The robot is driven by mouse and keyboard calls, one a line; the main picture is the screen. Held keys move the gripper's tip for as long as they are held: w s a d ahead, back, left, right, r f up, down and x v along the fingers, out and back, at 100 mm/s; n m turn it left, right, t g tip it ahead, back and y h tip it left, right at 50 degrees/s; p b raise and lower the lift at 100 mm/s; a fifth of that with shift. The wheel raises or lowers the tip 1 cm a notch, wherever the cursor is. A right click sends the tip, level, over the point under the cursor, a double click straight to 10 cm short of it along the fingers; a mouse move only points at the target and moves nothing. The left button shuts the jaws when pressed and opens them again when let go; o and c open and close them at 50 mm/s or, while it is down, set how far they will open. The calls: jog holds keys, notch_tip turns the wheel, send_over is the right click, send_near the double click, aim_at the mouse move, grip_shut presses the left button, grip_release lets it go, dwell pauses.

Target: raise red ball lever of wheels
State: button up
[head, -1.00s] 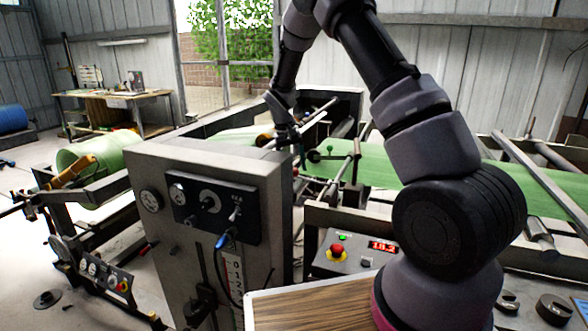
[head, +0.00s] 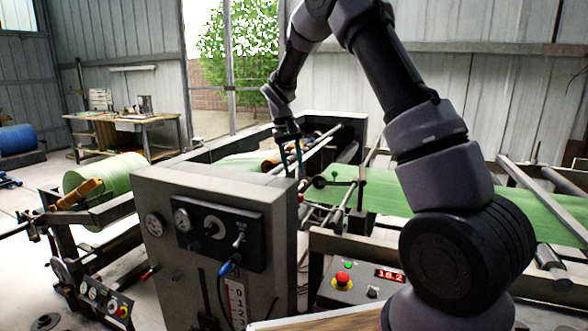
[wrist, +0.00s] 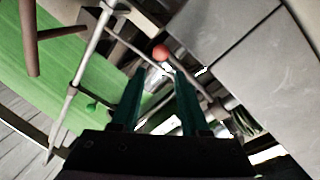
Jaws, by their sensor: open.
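The red ball (wrist: 161,52) of the lever shows in the wrist view, just beyond my fingertips and near the middle of the picture. The lever's rod is hard to make out among the metal bars. My gripper (wrist: 155,74) is open, its two dark green fingers pointing towards the ball with nothing between them. In the head view my gripper (head: 291,158) hangs fingers down, just behind the right top corner of the grey cabinet (head: 160,190). The cabinet hides part of the area below it. I cannot tell which wheels belong to the lever.
Green sheet (head: 395,200) runs through the machine behind and to the right. Metal bars (wrist: 88,60) cross close to my gripper. A control box with a red button (head: 343,279) stands in front. A green roll (head: 105,175) lies at the left.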

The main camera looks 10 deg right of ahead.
jog(key=shift+d+r, duration=0.1)
jog(key=shift+d, duration=0.1)
jog(key=c, duration=0.5)
jog(key=shift+w+d+r+n+y, duration=0.2)
jog(key=shift+d+n+y, duration=0.1)
jog(key=shift+n, duration=0.4)
grip_shut()
jog(key=w+d+r+n+y, duration=0.3)
jog(key=d+r+n+y, duration=0.15)
jog(key=n, duration=0.55)
jog(key=x, duration=0.4)
jog(key=s+x, duration=0.1)
jog(key=x, duration=0.3)
jog(key=s+x, duration=0.1)
jog(key=x, duration=0.3)
jog(key=shift+d+f, duration=0.3)
jog(key=shift+f, duration=0.2)
jog(key=shift+f, duration=0.1)
